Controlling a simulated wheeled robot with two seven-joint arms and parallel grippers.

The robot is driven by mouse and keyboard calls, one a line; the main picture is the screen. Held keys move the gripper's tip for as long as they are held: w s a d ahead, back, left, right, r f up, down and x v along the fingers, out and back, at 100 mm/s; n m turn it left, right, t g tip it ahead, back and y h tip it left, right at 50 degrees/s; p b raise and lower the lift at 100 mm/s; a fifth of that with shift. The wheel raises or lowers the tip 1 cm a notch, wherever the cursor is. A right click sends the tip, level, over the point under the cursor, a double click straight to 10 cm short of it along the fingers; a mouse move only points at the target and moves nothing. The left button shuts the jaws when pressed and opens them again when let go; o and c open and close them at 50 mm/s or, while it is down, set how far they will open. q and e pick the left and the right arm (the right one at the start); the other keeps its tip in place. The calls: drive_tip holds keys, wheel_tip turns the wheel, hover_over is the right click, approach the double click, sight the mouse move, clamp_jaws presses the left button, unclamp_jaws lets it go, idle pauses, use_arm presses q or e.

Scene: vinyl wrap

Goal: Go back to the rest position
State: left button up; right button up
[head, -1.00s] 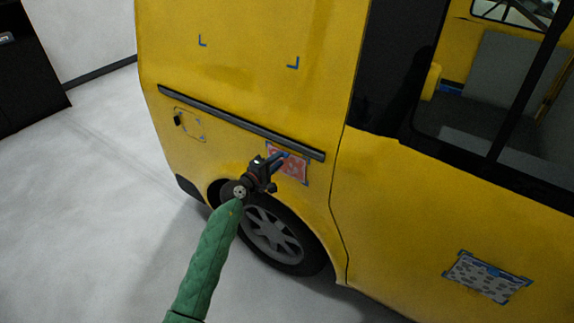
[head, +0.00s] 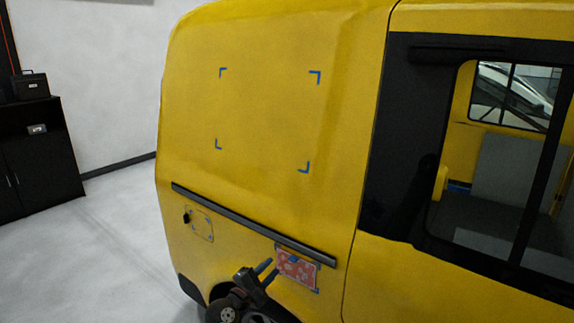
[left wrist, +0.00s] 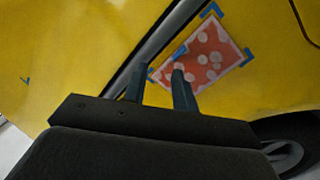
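My left gripper (head: 269,268) is at the bottom of the head view, beside the van's yellow side and above the wheel. Its two blue-grey fingers stand apart with nothing between them, as the left wrist view (left wrist: 159,72) also shows. A red vinyl piece with pale spots (head: 297,269) lies on the van panel just right of the fingers. It also shows in the left wrist view (left wrist: 209,54), with blue marks at its corners, and the fingers appear clear of it. My right gripper is not in view.
The yellow van (head: 260,130) fills the middle and right, with a dark rail (head: 250,222) along its side. Four blue corner marks outline a bare area higher up. A black cabinet (head: 40,150) stands at the left. Pale floor (head: 110,250) lies open between them.

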use_arm(q)
drive_tip(key=w+a+n+t+y, duration=0.25)
drive_tip(key=a+n+y, duration=0.3)
drive_tip(key=n, duration=0.95)
drive_tip(key=w+a+n+t+y, duration=0.25)
drive_tip(key=a+n+y, duration=0.3)
drive_tip(key=n, duration=0.95)
drive_tip(key=s+a+f+n+g+y, duration=0.2)
drive_tip(key=a+f+n+g, duration=0.1)
drive_tip(key=f+n, duration=0.65)
drive_tip(key=s+a+f+n+g+y, duration=0.2)
drive_tip(key=a+f+n+g, duration=0.2)
drive_tip(key=f+n, duration=0.55)
drive_tip(key=s+d+f+n+g+h, duration=0.2)
drive_tip(key=s+f+g, duration=0.2)
drive_tip(key=s+f, duration=0.95)
drive_tip(key=s+d+f+n+g+h, duration=0.15)
drive_tip(key=s+f+g, duration=0.25)
drive_tip(key=s+f, duration=0.9)
drive_tip(key=s+f+g, duration=0.1)
drive_tip(key=s+f, duration=0.4)
drive_tip(key=s, duration=0.3)
drive_tip(key=s+f+g, duration=0.1)
drive_tip(key=s+f, duration=0.4)
drive_tip(key=s, duration=0.4)
drive_tip(key=s+d+f+n+g, duration=0.1)
drive_tip(key=s+f, duration=0.4)
drive_tip(key=s, duration=0.4)
drive_tip(key=shift+f+g, duration=0.35)
drive_tip(key=shift+g, duration=0.05)
